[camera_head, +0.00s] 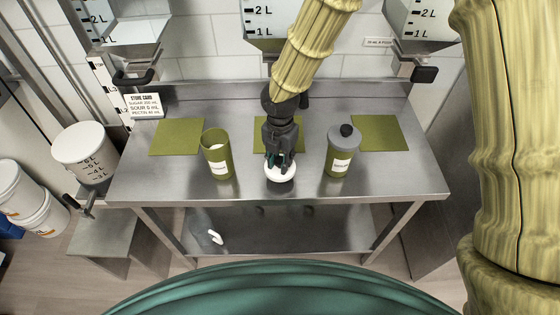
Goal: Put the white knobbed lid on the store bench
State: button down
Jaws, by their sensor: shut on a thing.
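My gripper (279,160) points down over the front middle of the steel store bench (400,181). It is shut on the white lid (280,174), whose round rim shows beneath the fingers. The knob is hidden between the fingers. I cannot tell whether the lid touches the bench top or hangs just above it. An open olive canister (218,160) with a white label stands to the left of my gripper. An olive canister (340,160) with a grey lid and a black knob (346,130) stands to the right.
Olive mats (178,136) lie along the back of the bench, one partly behind my gripper. A store card (144,105) stands at the back left. Measuring hoppers (420,25) hang above. A white graduated bucket (85,150) is left of the bench. Bare steel lies at the front corners.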

aim_at(280, 158)
jog(key=shift+w+f, duration=0.1)
jog(key=shift+w, duration=0.2)
jog(key=shift+f+p, duration=0.85)
jog(key=shift+f, duration=0.8)
jog(key=shift+f, duration=0.15)
jog(key=c, duration=1.2)
grip_release()
jog(key=shift+o, duration=0.2)
notch_tip(280, 158, up, 12)
jog(key=b, duration=0.2)
jog(key=shift+b, duration=0.35)
